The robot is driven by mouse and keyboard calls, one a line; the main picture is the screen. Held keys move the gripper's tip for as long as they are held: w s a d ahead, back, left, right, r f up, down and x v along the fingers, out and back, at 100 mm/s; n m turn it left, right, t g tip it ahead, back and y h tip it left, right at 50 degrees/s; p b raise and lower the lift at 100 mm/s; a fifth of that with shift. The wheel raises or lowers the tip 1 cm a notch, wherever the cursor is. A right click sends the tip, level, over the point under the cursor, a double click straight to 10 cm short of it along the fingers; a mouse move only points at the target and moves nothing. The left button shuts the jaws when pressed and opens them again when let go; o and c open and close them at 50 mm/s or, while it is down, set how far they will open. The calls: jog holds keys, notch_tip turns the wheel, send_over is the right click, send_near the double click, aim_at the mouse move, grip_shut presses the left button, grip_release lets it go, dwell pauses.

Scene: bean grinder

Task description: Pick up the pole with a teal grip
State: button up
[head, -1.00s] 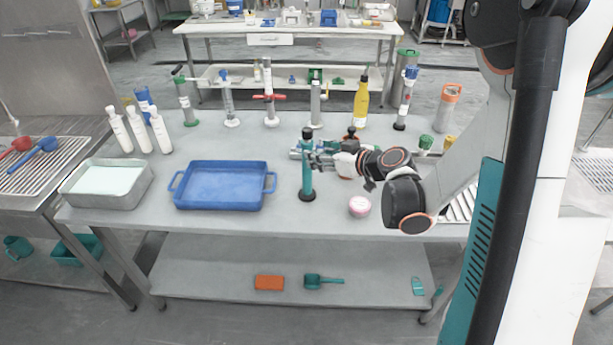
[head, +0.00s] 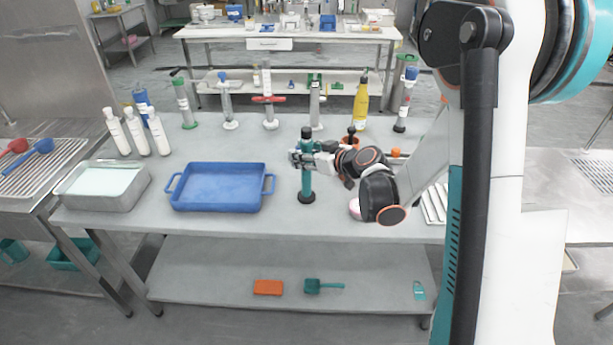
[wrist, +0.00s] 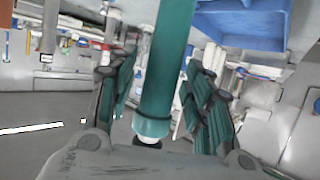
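The pole with a teal grip (head: 307,184) stands upright on a dark round foot on the grey table, just right of the blue tray. Its dark top shows above my gripper. My gripper (head: 302,158) is at the pole's upper part, reaching in from the right and hiding a stretch of it. In the wrist view the teal grip (wrist: 168,70) runs between the two fingers of my gripper (wrist: 160,95). The fingers are spread, with a gap visible on the left side; contact on the right is unclear.
The blue tray (head: 220,208) and a metal pan (head: 72,199) lie left of the pole. White bottles (head: 136,136) stand behind them. Several tall tools line the back, with a yellow bottle (head: 360,104). A pink round item (head: 354,208) sits close under my arm.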

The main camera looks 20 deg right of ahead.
grip_shut()
